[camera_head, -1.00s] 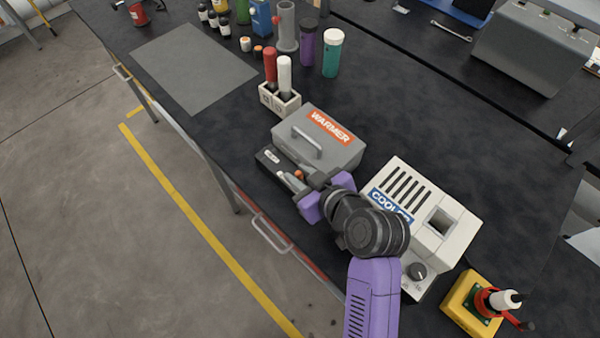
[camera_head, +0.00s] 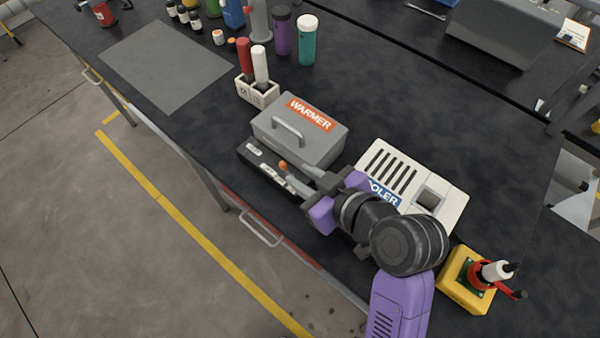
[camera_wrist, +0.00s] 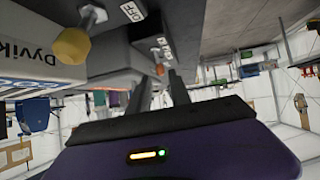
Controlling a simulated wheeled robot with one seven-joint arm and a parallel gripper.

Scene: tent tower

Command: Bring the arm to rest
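My gripper (camera_head: 297,181) is in front of the grey warmer (camera_head: 325,147), at its front edge. The fingers also show in the wrist view (camera_wrist: 162,80), apart with a gap and nothing held between them. An orange-tipped lever (camera_head: 283,165) on the warmer's front stands just beyond the fingertips; the wrist view shows an orange tip (camera_wrist: 160,70) in line with the gap. Whether a finger touches it, I cannot tell. My arm reaches across the front of the white cooler (camera_head: 425,185) and hides part of its label and its front.
A yellow box (camera_head: 462,292) with a red lever stands right of my arm. A holder (camera_head: 257,94) with a red and a white bottle is behind the warmer. Purple (camera_head: 281,32) and teal (camera_head: 307,42) containers stand farther back. The grey mat (camera_head: 165,66) is bare.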

